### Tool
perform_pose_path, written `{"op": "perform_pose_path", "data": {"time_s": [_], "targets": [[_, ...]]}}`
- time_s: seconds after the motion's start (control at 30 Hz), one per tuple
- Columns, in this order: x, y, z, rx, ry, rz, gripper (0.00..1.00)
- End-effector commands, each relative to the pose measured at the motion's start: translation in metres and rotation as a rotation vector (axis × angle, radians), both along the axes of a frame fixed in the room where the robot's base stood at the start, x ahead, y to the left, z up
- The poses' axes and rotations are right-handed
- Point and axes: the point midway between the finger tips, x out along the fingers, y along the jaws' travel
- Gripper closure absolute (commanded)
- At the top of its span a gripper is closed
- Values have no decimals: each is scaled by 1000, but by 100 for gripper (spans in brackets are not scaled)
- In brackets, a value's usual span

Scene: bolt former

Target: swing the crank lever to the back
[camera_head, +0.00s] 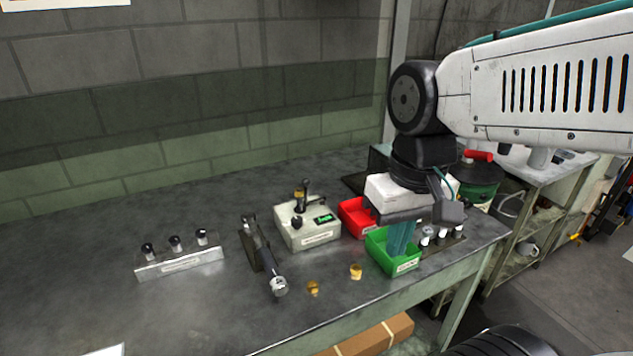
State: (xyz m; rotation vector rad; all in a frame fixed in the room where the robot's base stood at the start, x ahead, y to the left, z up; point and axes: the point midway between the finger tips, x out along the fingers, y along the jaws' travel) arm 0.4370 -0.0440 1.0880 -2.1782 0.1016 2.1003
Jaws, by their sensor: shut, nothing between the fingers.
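A dark crank lever (268,272) stands near the middle of the bench. Its cylindrical grip points toward the front edge and ends in a silver cap, and its far end meets a dark upright part (249,233). My gripper (401,250) is to the right of the lever and well apart from it. Its teal fingers are shut and point down over the green bin (379,260); they hold nothing. The fingertips are low at the bin, and I cannot tell whether they touch it.
A red bin (357,219) is behind the green one. Two brass pieces (313,288) (356,271) lie near the front edge. A rack with metal pegs (180,262) is left. The front left bench is mostly clear.

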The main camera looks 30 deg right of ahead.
Motion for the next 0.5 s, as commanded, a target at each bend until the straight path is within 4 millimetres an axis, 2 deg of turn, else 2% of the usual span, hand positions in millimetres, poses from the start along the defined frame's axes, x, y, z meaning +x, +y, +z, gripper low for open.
{"op": "perform_pose_path", "data": {"time_s": [0.17,0.27,0.5], "targets": [[56,-10,-7,157,-8,-231,100],[96,-20,-9,256,-53,-387,100],[190,-58,-3,459,-213,-763,100]]}}
